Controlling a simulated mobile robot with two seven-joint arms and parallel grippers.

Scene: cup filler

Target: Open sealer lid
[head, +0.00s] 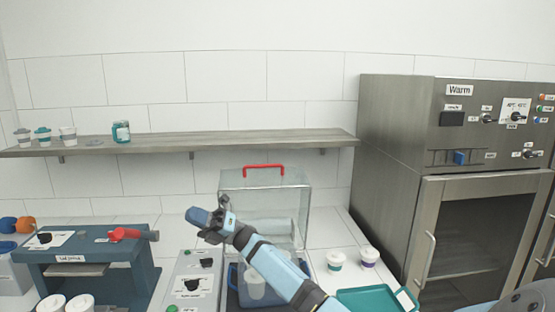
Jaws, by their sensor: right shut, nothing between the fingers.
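The sealer appears to be the unit with a clear box-shaped lid (265,180), which has a red handle (263,167) on top. The lid looks down over a blue base (235,285). A whitish cup shape (256,287) shows low behind the clear front. My right arm crosses in front of the unit from the lower right. My right gripper (197,216) is shut and empty, left of the lid and below the red handle, apart from the handle. The arm hides part of the lid's front and base. My left gripper is out of view.
A blue press (85,258) with a red lever (126,234) and a grey control box (187,283) stand at left. A steel warming cabinet (395,170) bounds the right; a shelf (230,140) runs above.

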